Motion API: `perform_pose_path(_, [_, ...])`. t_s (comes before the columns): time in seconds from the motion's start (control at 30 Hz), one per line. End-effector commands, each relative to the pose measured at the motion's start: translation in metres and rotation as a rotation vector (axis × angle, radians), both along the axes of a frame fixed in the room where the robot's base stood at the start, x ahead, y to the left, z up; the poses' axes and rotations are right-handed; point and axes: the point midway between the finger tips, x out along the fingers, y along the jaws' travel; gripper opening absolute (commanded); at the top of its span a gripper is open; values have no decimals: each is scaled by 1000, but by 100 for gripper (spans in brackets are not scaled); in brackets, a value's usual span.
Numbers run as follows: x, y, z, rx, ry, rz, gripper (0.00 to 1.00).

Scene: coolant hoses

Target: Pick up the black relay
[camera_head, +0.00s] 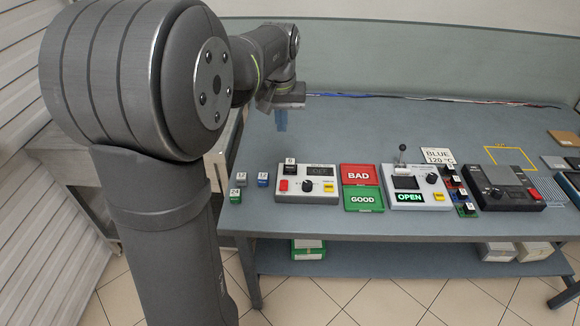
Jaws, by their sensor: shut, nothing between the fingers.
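A small black block with a white top label, which looks like the black relay (290,169), sits on the upper left of a light grey tester box (320,197). The box has a dark display, a black knob, a red button and a yellow button. My gripper (281,128) hangs over the table behind the tester, pointing down, with bluish fingers. It is shut and empty, above and apart from the black relay. Grey (241,180), blue (263,180) and green (235,196) labelled relays stand on the table left of the tester.
Right of the tester lie a red BAD tray (376,174) and a green GOOD tray (372,205). Farther right are a box with a lever and OPEN display (425,197), several small labelled blocks and a dark device (504,198). Cables run along the table's back edge. The table behind the tester is clear.

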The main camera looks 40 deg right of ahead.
Motion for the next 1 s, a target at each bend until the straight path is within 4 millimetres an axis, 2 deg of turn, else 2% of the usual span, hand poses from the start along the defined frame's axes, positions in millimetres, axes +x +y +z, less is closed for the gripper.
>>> perform_pose_path(0.23, [0, 0, 0, 0, 0, 0, 0])
perform_pose_path(0.27, [0, 0, 0, 0, 0, 0, 4])
perform_pose_path(0.53, [0, 0, 0, 0, 0, 0, 56])
perform_pose_path(0.83, [2, -2, -1, 1, 1, 0, 56])
perform_pose_path(1.0, [19, -25, -12, 23, 22, 0, 56])
